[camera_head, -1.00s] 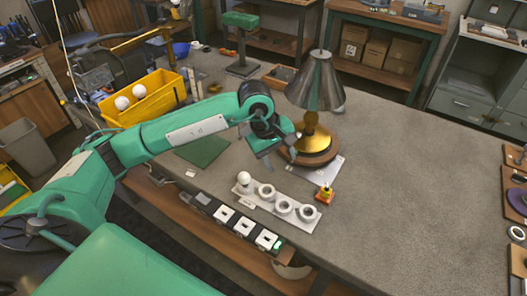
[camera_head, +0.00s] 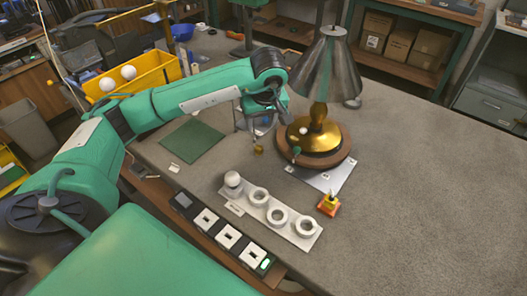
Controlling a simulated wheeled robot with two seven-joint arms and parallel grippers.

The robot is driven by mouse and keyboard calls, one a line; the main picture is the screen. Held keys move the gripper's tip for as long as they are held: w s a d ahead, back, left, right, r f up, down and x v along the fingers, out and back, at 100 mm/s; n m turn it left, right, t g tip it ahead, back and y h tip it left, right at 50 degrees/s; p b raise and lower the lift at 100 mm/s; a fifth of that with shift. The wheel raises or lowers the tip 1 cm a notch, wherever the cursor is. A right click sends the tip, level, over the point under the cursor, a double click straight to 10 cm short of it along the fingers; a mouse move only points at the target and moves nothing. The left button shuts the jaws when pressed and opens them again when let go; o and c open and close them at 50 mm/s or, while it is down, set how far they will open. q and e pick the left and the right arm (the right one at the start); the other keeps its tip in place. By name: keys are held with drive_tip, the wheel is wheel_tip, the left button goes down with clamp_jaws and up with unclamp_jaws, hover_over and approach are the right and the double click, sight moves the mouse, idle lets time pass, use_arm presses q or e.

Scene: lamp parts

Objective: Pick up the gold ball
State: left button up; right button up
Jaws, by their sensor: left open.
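A small gold ball (camera_head: 258,150) shows just below my left gripper (camera_head: 262,125), to the left of the lamp base (camera_head: 345,143). It is too small to tell whether it rests on the table or hangs. My left gripper is open, with its fingers pointing down and apart above the ball. I see no contact between them. The lamp has a brass stem (camera_head: 318,117) and a grey metal shade (camera_head: 330,70). My right gripper is not in view.
A white holder (camera_head: 290,232) with rings and a white bulb (camera_head: 232,179) lies in front. Beside it are a switch strip (camera_head: 183,201) and a small orange-yellow block (camera_head: 328,203). A green mat (camera_head: 193,140) lies left. The table's right side (camera_head: 440,200) is clear.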

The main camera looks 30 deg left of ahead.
use_arm(q)
drive_tip(key=f, duration=0.1)
drive_tip(key=p, duration=0.1)
hover_over(259, 147)
drive_tip(key=d, duration=0.1)
drive_tip(key=f, duration=0.5)
drive_tip(key=s+f, duration=0.1)
drive_tip(key=f, duration=0.1)
drive_tip(key=shift+f, duration=0.35)
drive_tip(key=p+x, duration=0.2)
drive_tip(key=x, duration=0.3)
drive_tip(key=shift+d+f, duration=0.1)
drive_tip(key=shift+f, duration=0.05)
drive_tip(key=shift+c, duration=0.9)
drive_tip(key=c, duration=0.8)
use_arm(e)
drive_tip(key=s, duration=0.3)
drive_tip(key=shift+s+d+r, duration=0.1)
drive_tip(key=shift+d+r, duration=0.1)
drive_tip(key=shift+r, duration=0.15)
